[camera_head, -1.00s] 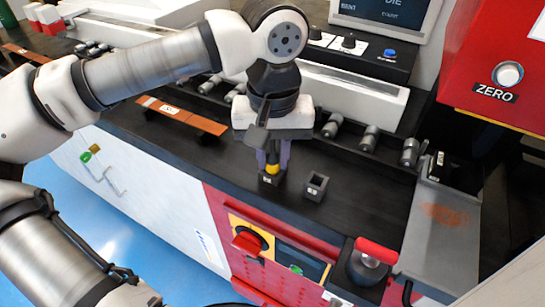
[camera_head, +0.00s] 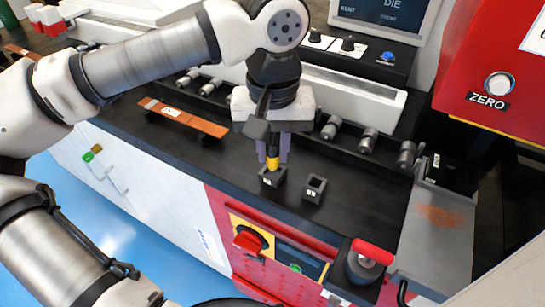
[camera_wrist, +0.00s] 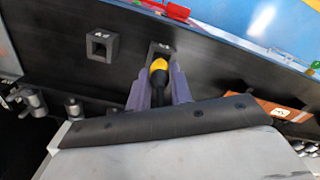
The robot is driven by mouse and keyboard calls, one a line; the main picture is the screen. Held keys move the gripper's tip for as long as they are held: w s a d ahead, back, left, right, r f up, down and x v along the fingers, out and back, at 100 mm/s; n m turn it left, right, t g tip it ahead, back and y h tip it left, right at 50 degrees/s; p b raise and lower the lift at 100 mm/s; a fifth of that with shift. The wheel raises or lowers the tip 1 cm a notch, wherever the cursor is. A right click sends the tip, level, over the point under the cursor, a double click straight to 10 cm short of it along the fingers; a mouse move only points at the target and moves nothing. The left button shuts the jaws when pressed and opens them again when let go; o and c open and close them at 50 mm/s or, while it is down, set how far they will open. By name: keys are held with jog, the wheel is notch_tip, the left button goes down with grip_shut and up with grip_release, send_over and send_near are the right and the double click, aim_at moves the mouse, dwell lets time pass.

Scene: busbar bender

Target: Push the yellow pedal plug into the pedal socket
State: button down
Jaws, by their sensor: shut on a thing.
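My gripper (camera_head: 272,150) points down with its purple fingers shut on the yellow pedal plug (camera_head: 273,163). The plug is upright, with a dark upper part between the fingers. It is directly over the left of two small black square sockets (camera_head: 271,179). Its lower end meets or overlaps the socket's opening; I cannot tell how far it is inside. In the wrist view the plug's yellow end (camera_wrist: 158,66) covers part of this socket (camera_wrist: 161,48). The second socket (camera_head: 315,190) is open and empty to the right; it also shows in the wrist view (camera_wrist: 102,45). The socket labels are too small to read.
The sockets stand on a black bench top (camera_head: 345,215). A row of grey rollers (camera_head: 368,140) lies behind, and an orange-brown bar (camera_head: 182,117) is at left. A red-handled knob (camera_head: 372,252) and a grey plate (camera_head: 440,215) are at right.

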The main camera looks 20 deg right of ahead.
jog(key=shift+r, duration=0.2)
jog(key=shift+r+p, duration=1.7)
jog(key=shift+r, duration=0.7)
